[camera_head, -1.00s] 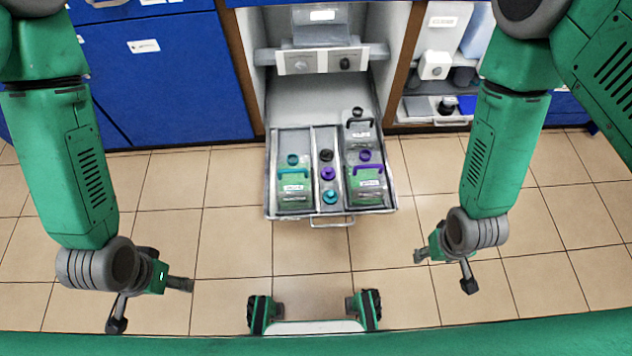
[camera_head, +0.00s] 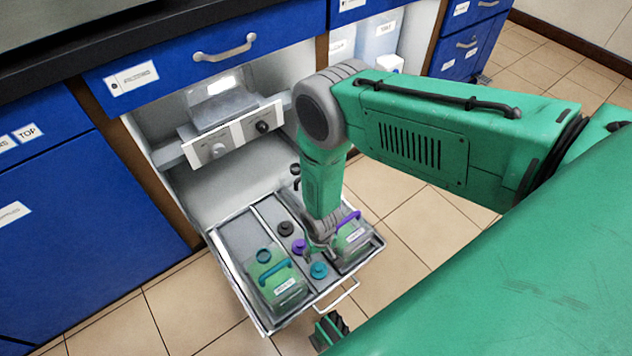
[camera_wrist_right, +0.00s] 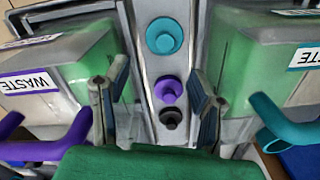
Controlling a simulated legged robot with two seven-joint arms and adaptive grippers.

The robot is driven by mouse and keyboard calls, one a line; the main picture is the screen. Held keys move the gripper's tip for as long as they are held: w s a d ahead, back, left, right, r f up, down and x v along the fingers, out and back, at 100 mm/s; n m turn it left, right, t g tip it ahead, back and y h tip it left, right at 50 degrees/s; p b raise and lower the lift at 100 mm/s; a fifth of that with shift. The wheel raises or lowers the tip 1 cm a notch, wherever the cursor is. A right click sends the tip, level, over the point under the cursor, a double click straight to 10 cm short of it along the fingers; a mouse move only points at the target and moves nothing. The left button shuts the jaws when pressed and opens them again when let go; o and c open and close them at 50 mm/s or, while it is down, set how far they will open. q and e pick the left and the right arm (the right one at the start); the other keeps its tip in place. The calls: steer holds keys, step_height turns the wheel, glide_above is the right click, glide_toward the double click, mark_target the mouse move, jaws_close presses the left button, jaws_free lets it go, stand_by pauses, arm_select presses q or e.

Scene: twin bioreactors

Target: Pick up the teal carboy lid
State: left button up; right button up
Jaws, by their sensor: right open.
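The teal lid (camera_head: 319,270) lies in the narrow middle compartment of the pulled-out drawer, at its front end. In the right wrist view the teal lid (camera_wrist_right: 164,36) is at the top centre, beyond the fingertips. My right gripper (camera_wrist_right: 158,78) is open and empty, its fingers spread on either side of the middle compartment. In the head view its arm reaches down over the drawer, and the gripper (camera_head: 312,248) is mostly hidden. The carboy with the teal handle (camera_head: 278,284) stands in the left compartment.
A purple lid (camera_head: 299,246) and a black lid (camera_head: 285,228) lie behind the teal lid in the same row. A carboy with a purple handle (camera_head: 352,242) stands in the right compartment, partly hidden. Carboys flank the gripper closely.

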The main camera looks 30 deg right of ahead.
mark_target(318, 267)
steer(key=f, duration=0.1)
steer(key=f+b, duration=0.1)
steer(key=f, duration=0.1)
steer(key=shift+a+f, duration=0.1)
steer(key=shift+a, duration=0.2)
steer(key=shift+a+f, duration=0.2)
steer(key=shift+a, duration=0.15)
steer(key=shift+f, duration=0.25)
steer(key=f+b, duration=0.2)
steer(key=f, duration=0.1)
steer(key=d+f+b, duration=0.1)
steer(key=f, duration=0.1)
steer(key=shift+s, duration=0.25)
steer(key=shift+a+r, duration=0.15)
steer(key=shift+a, duration=0.1)
steer(key=shift+c, duration=0.8)
arm_select(q)
steer(key=f, duration=0.2)
steer(key=a+f, duration=0.1)
steer(key=f, duration=0.2)
arm_select(e)
steer(key=c, duration=0.3)
